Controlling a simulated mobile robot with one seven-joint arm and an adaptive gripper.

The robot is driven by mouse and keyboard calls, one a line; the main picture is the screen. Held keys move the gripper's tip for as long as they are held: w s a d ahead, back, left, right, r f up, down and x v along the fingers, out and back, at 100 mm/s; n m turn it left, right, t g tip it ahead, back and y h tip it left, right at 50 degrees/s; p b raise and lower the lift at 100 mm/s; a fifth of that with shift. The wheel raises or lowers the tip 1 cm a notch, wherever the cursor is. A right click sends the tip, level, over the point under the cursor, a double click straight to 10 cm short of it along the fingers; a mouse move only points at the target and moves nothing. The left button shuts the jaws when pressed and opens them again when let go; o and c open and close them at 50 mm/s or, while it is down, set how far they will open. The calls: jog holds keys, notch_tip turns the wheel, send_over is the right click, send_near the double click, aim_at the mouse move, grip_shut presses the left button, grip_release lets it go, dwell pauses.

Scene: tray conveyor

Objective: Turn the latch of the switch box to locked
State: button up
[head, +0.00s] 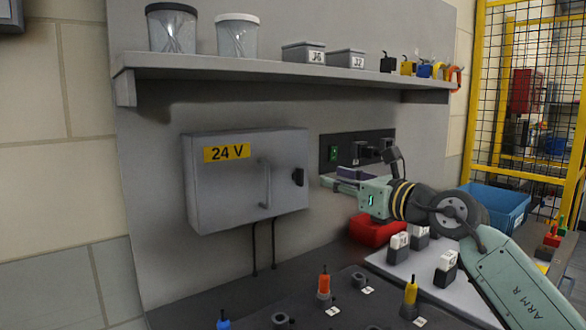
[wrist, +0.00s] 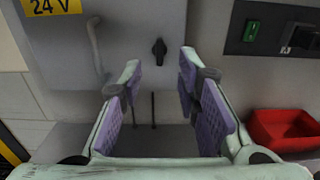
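The grey switch box (head: 228,187) with a yellow "24 V" label hangs on the wall panel, its door shut. It also shows in the wrist view (wrist: 138,25). Its black latch (head: 298,177) sits at the right edge of the door. In the wrist view the latch (wrist: 159,50) looks roughly upright and lies ahead, between and beyond the fingers. A grey bar handle (head: 264,184) is left of the latch. My gripper (head: 340,179) is to the right of the box, apart from the latch. In the wrist view my gripper (wrist: 160,80) is open and empty, with purple finger pads.
A black socket strip with a green switch (head: 333,153) is right of the box. A shelf (head: 270,68) with jars and small bins runs above. A red bin (head: 372,231) and a blue crate (head: 500,205) stand right. Pegs and connectors occupy the bench below.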

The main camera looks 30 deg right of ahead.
aim_at(303, 170)
jog(key=w+p, duration=0.1)
jog(key=w, duration=0.2)
jog(key=w+a+p, duration=0.1)
jog(key=w, duration=0.2)
jog(key=w+p, duration=0.2)
jog(key=w, duration=0.1)
jog(key=shift+a+r, duration=0.15)
jog(key=shift+r, duration=0.05)
jog(key=shift+w+f, duration=0.15)
jog(key=shift+w, duration=0.5)
jog(key=shift+c, duration=0.4)
grip_shut()
